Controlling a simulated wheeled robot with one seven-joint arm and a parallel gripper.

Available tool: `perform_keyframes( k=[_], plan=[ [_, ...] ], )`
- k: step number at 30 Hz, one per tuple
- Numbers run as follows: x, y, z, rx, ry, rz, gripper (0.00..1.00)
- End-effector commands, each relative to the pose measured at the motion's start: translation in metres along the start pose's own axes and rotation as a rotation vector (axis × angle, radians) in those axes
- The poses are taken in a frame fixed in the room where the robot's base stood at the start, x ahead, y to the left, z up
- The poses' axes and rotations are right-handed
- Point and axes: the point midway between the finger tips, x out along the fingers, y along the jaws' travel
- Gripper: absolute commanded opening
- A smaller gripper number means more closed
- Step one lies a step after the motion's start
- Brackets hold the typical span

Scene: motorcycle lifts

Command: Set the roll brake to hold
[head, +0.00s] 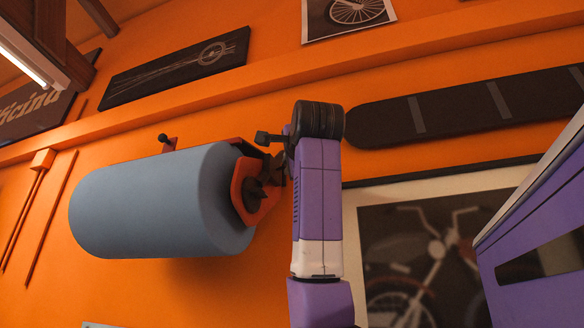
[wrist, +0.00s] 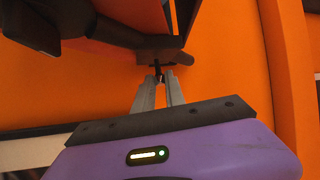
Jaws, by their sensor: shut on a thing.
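A large blue-grey roll (head: 155,203) is mounted on the orange wall. A red-orange bracket (head: 243,197) with a dark hub holds its right end. My gripper (wrist: 160,82) is at the right of this bracket, seen from behind in the wrist view. Its two grey fingers are closed together on the end of a small dark lever (wrist: 157,67), which I take for the roll brake. The lever comes from a dark bar beside the bracket. In the head view my arm and wrist hide most of the lever, so its exact setting cannot be told.
A small dark knob (head: 163,138) stands on a red mount above the roll. A framed motorcycle picture (head: 420,255) hangs right of my arm, with a long dark panel (head: 460,108) above it. An orange ledge (head: 270,83) runs above.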

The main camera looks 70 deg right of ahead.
Motion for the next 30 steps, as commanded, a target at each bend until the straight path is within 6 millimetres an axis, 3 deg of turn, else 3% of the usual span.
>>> perform_keyframes(
  k=[9,26,27,30],
  plan=[
    [-0.0018,0.0008,0.0064,-0.028,0.117,0.035,0.00],
    [-0.0019,0.0014,0.0071,-0.034,0.143,0.042,0.00],
    [-0.0018,0.0014,0.0072,-0.034,0.143,0.042,0.23],
    [-0.0019,0.0008,0.0070,-0.034,0.143,0.040,0.37]
  ],
)
